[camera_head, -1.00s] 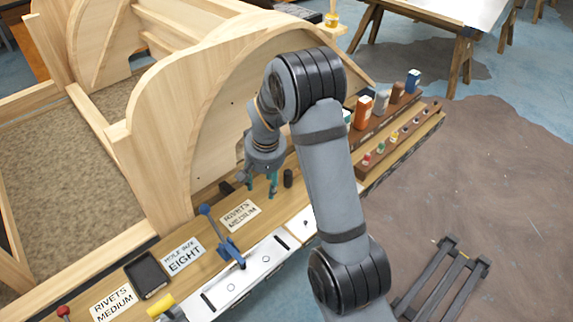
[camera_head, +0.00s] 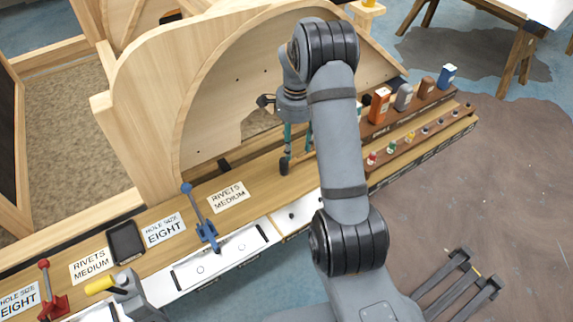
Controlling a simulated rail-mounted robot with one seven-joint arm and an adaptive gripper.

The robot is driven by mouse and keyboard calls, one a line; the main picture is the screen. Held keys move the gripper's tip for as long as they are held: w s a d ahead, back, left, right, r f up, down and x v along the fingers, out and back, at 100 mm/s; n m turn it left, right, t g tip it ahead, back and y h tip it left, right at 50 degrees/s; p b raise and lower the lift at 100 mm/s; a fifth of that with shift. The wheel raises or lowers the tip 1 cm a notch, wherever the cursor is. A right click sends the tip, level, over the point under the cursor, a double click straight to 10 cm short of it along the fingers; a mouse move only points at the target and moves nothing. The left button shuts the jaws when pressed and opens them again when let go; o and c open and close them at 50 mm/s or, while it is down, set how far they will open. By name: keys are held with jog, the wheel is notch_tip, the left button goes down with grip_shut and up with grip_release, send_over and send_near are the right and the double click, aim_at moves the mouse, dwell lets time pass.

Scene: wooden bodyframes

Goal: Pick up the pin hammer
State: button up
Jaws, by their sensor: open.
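My gripper (camera_head: 299,153) has teal fingers and hangs pointing down over the wooden bench, in front of the curved wooden panel. Its fingers are apart, with nothing visibly held between them. A small dark upright cylinder (camera_head: 284,168) stands on the bench right at the left finger in the picture; I cannot tell whether they touch. I cannot make out the pin hammer for certain. My forearm hides the bench just right of the gripper.
A rack with several bottles (camera_head: 379,106) and small vials stands to the right. The tall curved wooden panel (camera_head: 150,110) rises behind. A blue lever tool (camera_head: 205,230), a black tray (camera_head: 125,242) and label cards (camera_head: 228,196) lie along the bench to the left.

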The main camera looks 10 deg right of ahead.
aim_at(294, 162)
notch_tip(294, 162, down, 9)
jog(key=shift+r, duration=0.1)
dwell(0.4)
jog(key=shift+c, duration=1.4)
grip_shut()
